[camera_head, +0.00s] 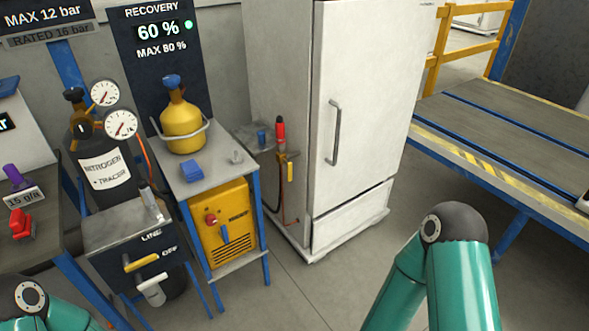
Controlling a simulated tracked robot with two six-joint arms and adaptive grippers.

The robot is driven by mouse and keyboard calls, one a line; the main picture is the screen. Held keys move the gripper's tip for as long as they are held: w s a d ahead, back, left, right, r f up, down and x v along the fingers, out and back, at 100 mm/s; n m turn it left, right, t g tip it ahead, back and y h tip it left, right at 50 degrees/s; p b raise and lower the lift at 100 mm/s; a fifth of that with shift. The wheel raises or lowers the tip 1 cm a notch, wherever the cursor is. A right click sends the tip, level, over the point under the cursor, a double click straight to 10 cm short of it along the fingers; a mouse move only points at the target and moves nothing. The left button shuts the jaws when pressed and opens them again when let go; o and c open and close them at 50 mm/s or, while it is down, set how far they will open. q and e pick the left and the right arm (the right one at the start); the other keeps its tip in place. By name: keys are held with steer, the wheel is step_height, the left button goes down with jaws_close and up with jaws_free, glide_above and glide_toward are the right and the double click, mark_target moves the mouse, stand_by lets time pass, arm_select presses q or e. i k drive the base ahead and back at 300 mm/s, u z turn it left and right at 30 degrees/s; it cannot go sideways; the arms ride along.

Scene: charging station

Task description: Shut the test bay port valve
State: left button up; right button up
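No label in view reads test bay port, so I cannot tell which valve is that one. A small fitting with a yellow lever (290,171) hanging down sits beside the white cabinet (368,75), below a red-topped item (281,133). A yellow handle (141,262) lies near sideways on a dark panel (108,268) marked LINE and OFF, with a grey handle (152,291) below it. Only teal links of my arms show, at the bottom left and bottom right. Both grippers are out of the picture.
A yellow recovery cylinder (183,129) stands on a grey-topped stand (217,172) over a yellow machine (229,229). A black nitrogen cylinder (104,168) with two gauges is left of it. Floor before the cabinet is clear.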

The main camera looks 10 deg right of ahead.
mark_target(289, 164)
steer(key=i, duration=0.95)
steer(key=u, duration=0.05)
